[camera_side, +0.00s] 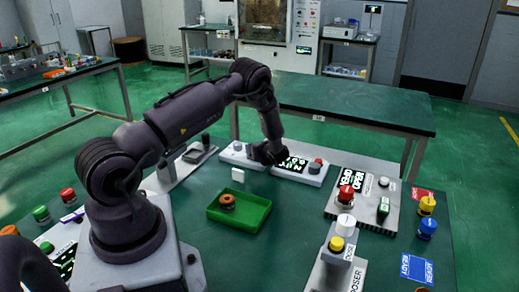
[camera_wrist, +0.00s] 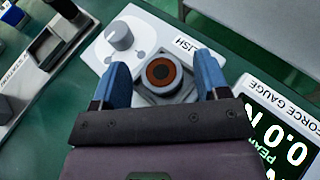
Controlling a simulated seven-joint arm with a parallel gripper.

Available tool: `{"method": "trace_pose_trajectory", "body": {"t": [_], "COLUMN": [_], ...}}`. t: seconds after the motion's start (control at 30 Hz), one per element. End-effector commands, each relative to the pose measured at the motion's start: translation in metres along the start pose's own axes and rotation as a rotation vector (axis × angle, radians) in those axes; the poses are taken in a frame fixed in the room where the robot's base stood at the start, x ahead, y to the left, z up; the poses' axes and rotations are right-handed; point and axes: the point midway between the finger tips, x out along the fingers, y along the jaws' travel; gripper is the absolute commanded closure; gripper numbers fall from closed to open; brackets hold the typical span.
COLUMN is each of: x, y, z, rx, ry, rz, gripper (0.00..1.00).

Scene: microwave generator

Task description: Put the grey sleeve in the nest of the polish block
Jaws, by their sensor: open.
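The polish block (camera_wrist: 112,45) is a pale plate with a knob and a label that partly shows in the wrist view. Its round nest (camera_wrist: 148,91) sits between my fingers. A dark grey ring, which looks like the grey sleeve (camera_wrist: 147,74), sits in the nest around a brown-orange centre. My gripper (camera_wrist: 160,80) is open, with one blue finger on each side of the nest and visible space between. In the side view, my gripper (camera_side: 268,155) is down at the polish block (camera_side: 236,154) and hides the nest and sleeve.
The force gauge (camera_wrist: 283,130) stands close on the right in the wrist view. A dark-slotted fixture (camera_wrist: 40,60) is at left. A green tray (camera_side: 262,217) with an orange-topped part (camera_side: 227,201) and a small white piece (camera_side: 238,174) are nearer the camera.

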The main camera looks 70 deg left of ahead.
Motion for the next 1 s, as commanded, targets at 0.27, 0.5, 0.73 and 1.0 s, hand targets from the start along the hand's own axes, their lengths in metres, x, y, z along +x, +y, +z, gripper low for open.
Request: {"method": "trace_pose_trajectory", "body": {"t": [0.27,0.5,0.73,1.0], "x": [-0.054,-0.100,-0.122,-0.194], "y": [-0.002,-0.002,-0.001,0.016], "z": [0.000,0.000,0.005,0.075], "rx": [0.001,0.001,-0.023,-0.440], "ry": [-0.001,-0.001,0.004,0.144], "rz": [-0.005,-0.005,0.003,0.115], "gripper": [0.31,0.31,0.31,0.31]}}
